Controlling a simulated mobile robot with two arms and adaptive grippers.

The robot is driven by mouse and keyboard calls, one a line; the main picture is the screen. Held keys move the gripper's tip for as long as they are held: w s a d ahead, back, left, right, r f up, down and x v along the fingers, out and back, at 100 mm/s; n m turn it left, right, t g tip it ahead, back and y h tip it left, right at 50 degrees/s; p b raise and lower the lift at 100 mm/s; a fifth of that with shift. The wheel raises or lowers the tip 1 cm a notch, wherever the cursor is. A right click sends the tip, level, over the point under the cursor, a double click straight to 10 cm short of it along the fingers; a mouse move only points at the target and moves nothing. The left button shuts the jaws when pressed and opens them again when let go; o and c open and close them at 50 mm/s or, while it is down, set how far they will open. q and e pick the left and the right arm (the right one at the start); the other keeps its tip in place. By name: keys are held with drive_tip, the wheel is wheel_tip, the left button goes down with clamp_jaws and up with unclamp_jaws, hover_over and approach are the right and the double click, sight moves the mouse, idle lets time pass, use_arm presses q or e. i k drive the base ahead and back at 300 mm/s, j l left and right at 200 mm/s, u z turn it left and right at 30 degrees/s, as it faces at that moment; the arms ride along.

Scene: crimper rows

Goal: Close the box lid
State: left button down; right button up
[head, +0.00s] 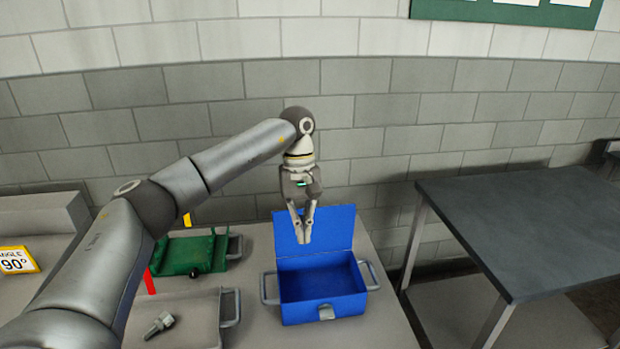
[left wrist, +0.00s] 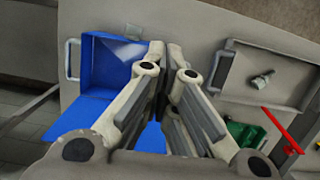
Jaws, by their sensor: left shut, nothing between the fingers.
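A blue box (head: 322,283) with grey side handles and a front latch stands on the grey table, and it looks empty. Its lid (head: 337,230) is open and stands up at the back. My left gripper (head: 304,240) is shut and empty, pointing down in front of the raised lid in the head view. In the left wrist view the gripper (left wrist: 160,115) covers part of the blue box (left wrist: 110,62) and of its lid (left wrist: 80,120). I cannot tell whether the fingers touch the lid. My right gripper is not in view.
Left of the box are a green tray (head: 190,255) with a dark knob and a grey tray (head: 190,322) holding a small metal part (head: 159,325). A separate dark table (head: 530,225) is at the right, beyond a gap.

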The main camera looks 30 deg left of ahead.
sight(332, 229)
drive_tip(key=i+j, duration=0.35)
drive_tip(key=i, duration=0.15)
drive_tip(key=i+j, duration=0.4)
drive_tip(key=i, duration=0.05)
